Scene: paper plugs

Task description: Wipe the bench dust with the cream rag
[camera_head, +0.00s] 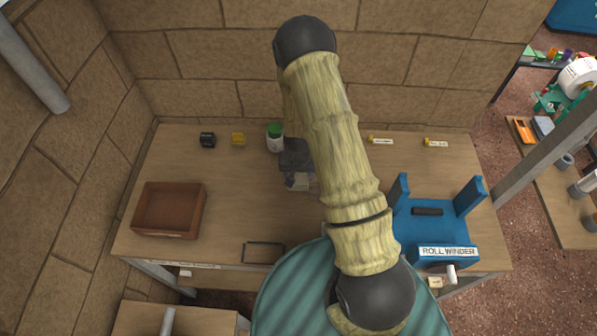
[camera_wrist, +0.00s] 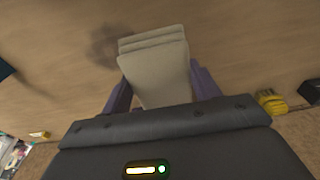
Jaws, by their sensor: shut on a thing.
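My gripper (camera_head: 297,180) is over the middle of the wooden bench (camera_head: 230,200), pointing down. In the wrist view its purple fingers (camera_wrist: 162,84) stand on either side of the folded cream rag (camera_wrist: 155,62) and are shut on it. The rag also shows as a small pale patch (camera_head: 301,185) below the gripper in the head view, partly hidden by it. A dark smudge of dust (camera_wrist: 104,42) lies on the bench by the rag's upper left edge in the wrist view. I cannot tell whether the rag touches the bench. My arm hides part of the bench in the head view.
A brown open box (camera_head: 168,210) stands at the left. A green-capped jar (camera_head: 275,138), a yellow item (camera_head: 238,139) and a black item (camera_head: 207,140) stand at the back. The blue roll winder (camera_head: 430,230) is at the right. The left-centre of the bench is clear.

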